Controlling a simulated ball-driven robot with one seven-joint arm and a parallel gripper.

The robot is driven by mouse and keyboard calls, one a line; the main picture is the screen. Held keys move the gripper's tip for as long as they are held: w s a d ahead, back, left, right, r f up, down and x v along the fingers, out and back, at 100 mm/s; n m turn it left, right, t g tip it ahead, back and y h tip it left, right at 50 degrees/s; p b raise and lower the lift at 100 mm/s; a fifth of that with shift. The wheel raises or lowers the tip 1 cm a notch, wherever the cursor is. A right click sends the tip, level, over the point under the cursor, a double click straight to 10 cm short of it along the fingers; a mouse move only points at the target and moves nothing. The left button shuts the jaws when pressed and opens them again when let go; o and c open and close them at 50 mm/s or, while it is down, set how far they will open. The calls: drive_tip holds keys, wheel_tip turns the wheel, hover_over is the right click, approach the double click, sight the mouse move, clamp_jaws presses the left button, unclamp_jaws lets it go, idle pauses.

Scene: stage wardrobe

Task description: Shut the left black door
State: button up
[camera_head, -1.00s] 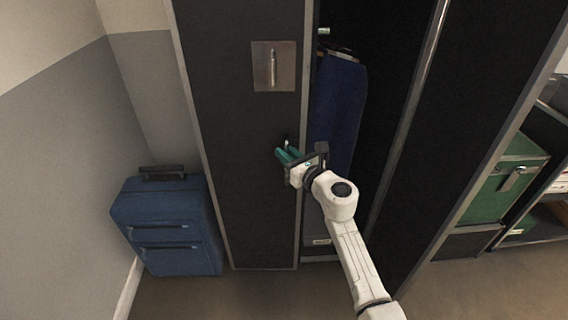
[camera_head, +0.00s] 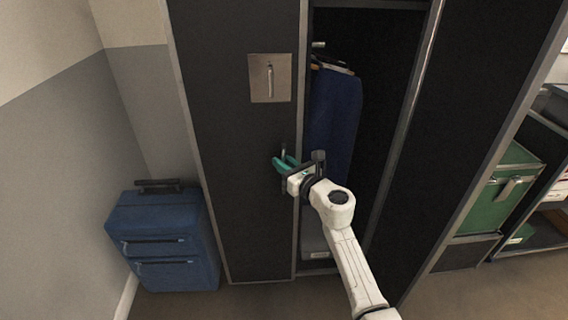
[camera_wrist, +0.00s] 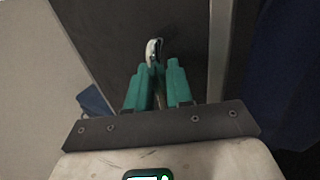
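The left black door (camera_head: 230,200) is a tall dark panel with a pale metal edge, in the left middle of the head view. A small upright handle (camera_head: 284,150) sits near its right edge. To the right of the door, the dark wardrobe inside shows, with a blue garment (camera_head: 335,115) hanging in it. My gripper (camera_head: 283,163) has teal fingers and is at the handle. In the wrist view, the silvery handle (camera_wrist: 153,50) shows at and between the close-set fingertips, and the fingers appear shut on it. The handle's lower part is partly hidden by the fingers.
A metal plate with a bar (camera_head: 270,78) is higher on the door. A blue suitcase (camera_head: 160,235) stands at the left by the grey wall. Another black panel (camera_head: 475,110) and a shelf with a green case (camera_head: 500,200) are at the right. Floor is clear in front.

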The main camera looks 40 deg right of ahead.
drive_tip(key=s+p, duration=0.1)
drive_tip(key=s, duration=0.9)
drive_tip(key=shift+s+a, duration=0.3)
drive_tip(key=shift+s, duration=0.1)
